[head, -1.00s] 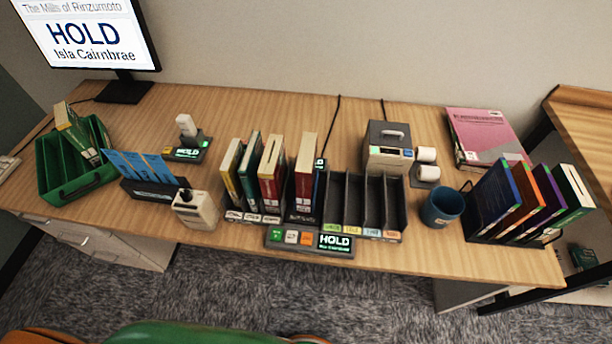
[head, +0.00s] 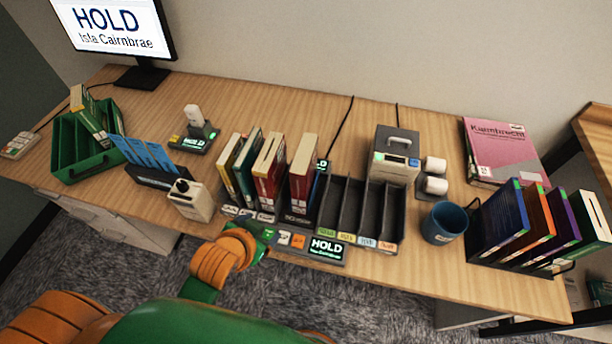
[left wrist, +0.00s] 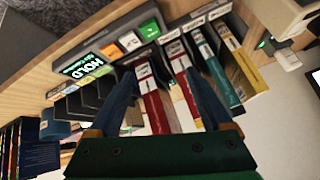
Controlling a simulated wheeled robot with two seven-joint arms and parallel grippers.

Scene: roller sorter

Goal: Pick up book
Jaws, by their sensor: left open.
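Several upright books stand in the left slots of the desk sorter (head: 372,215): a yellow one (head: 229,163), a green one (head: 247,168), a red one (head: 268,175) and another red one (head: 302,175). My left gripper (head: 265,233) is at the sorter's front edge, below these books, its fingers hard to make out in the head view. In the left wrist view the gripper (left wrist: 160,80) is open, its two blue fingers apart, with red books (left wrist: 153,105) showing between and beyond them. I cannot tell whether either finger touches a book. My right gripper is not in view.
A green crate (head: 75,170) with a book stands at the left. The sorter's right slots are empty.

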